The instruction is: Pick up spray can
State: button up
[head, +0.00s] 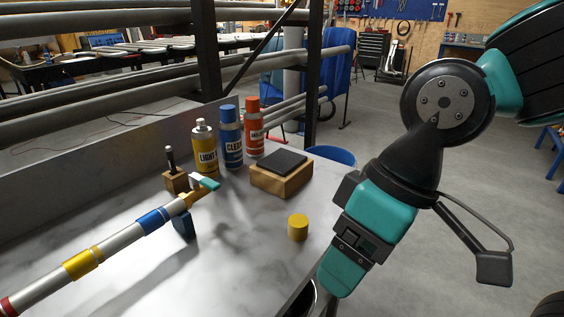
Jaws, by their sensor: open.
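Three spray cans stand upright in a row near the back edge of the marble-look table (235,260). The yellow can (207,155) has a white top, no cap and a label reading "LIGHT". The blue can (231,140) and the red can (254,130) stand right of it, both capped. A loose yellow cap (298,227) sits near the table's right edge. My gripper (338,280) is at the lower end of my arm, right of the cap and well apart from the cans. It is open and empty; its fingertips are hard to make out.
A wooden block with a dark top (282,173) stands right of the cans. A striped rod (110,245) on a blue support lies at the left, near a small wooden holder (178,181). Grey pipes (100,90) and a dark post run behind the table. Open floor lies right.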

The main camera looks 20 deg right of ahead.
aim_at(203, 140)
jog(key=u, duration=2.15)
jog(key=k, duration=1.05)
jog(key=z, duration=1.05)
jog(key=i, duration=1.35)
jog(key=u, duration=0.1)
